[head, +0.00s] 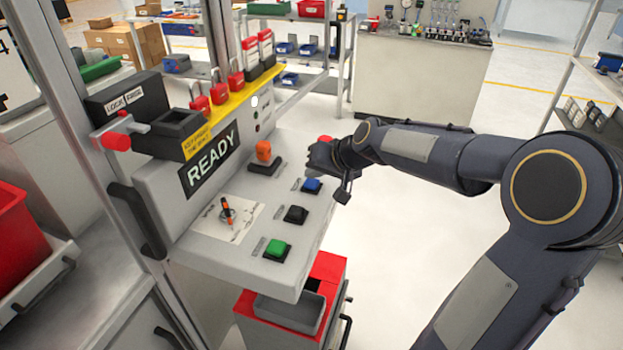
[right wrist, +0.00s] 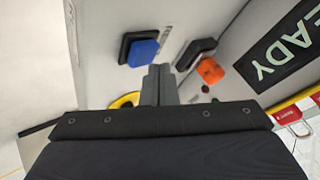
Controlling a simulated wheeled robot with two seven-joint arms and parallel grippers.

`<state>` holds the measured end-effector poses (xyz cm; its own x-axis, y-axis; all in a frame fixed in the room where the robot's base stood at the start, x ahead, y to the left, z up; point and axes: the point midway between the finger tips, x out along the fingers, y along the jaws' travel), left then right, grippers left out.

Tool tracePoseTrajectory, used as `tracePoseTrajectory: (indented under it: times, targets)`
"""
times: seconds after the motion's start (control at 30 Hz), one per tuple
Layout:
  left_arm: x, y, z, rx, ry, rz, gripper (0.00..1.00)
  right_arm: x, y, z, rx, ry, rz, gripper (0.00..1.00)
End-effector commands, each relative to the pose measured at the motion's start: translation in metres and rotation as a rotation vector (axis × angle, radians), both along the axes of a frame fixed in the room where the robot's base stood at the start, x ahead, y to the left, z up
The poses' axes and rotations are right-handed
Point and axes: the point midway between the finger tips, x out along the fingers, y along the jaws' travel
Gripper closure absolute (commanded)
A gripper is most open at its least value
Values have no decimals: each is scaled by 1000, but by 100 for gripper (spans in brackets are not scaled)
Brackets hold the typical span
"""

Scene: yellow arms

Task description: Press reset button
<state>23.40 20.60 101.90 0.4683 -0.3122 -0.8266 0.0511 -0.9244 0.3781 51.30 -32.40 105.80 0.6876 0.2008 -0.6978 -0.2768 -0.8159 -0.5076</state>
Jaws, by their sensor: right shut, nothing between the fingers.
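A control panel (head: 255,215) carries a blue button (head: 312,185), a black button (head: 296,214) and a green button (head: 277,247) in a row. No label is legible as reset. My right gripper (head: 316,160) is over the far end of the panel, just beyond the blue button, and partly hides a red knob (head: 325,139). In the right wrist view, the gripper's fingers (right wrist: 160,78) are shut and empty, with the blue button (right wrist: 142,52) just above them. I cannot tell whether they touch anything. My left gripper is not in view.
An orange switch (head: 263,151) stands on the panel near the READY display (head: 210,160). Red padlocks (head: 218,95) hang along the yellow strip behind. A yellow ring (right wrist: 125,100) shows partly behind my gripper in the right wrist view.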

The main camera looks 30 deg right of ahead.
Motion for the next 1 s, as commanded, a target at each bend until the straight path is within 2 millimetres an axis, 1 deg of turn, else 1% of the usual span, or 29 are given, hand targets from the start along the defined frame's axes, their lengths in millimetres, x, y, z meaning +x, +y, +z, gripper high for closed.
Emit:
tracePoseTrajectory:
  times: [0.03, 0.33, 0.47, 0.9, 1.0]
  targets:
    - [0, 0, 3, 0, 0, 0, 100, 0, 0, 4, -1, 0, 1, 100]
    - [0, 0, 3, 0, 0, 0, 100, 0, 0, 4, -1, -1, 0, 100]
    - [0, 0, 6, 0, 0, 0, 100, 0, 0, 9, -1, -2, 0, 100]
    - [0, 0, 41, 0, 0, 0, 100, 0, 0, 52, -2, -3, -1, 100]
    - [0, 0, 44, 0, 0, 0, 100, 0, 0, 56, -1, -2, -1, 100]
